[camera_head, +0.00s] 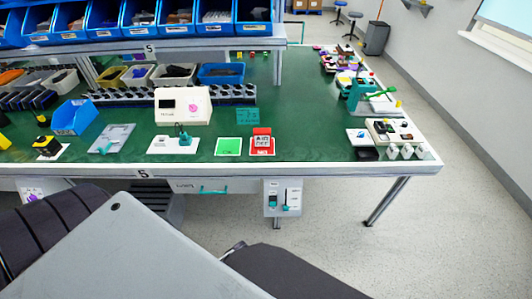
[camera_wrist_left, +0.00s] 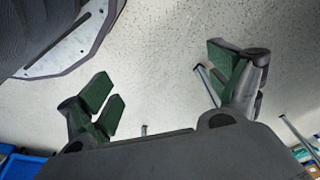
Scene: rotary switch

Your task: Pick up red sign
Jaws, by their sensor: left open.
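The red sign (camera_head: 262,143) stands upright near the front edge of the green workbench (camera_head: 320,135) in the head view, with white markings on its face. A flat green square (camera_head: 228,147) lies just left of it. My left gripper (camera_wrist_left: 165,85) shows in the left wrist view with its two green-padded fingers wide apart and only the pale floor between them. It is empty and away from the sign, which does not show in that view. My right gripper is not in view.
A white box (camera_head: 183,105) and a white plate with a teal knob (camera_head: 185,140) stand left of the sign. Blue bins (camera_head: 165,17) fill the shelf above. Bare green bench lies right of the sign, before the devices at the right end (camera_head: 390,132).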

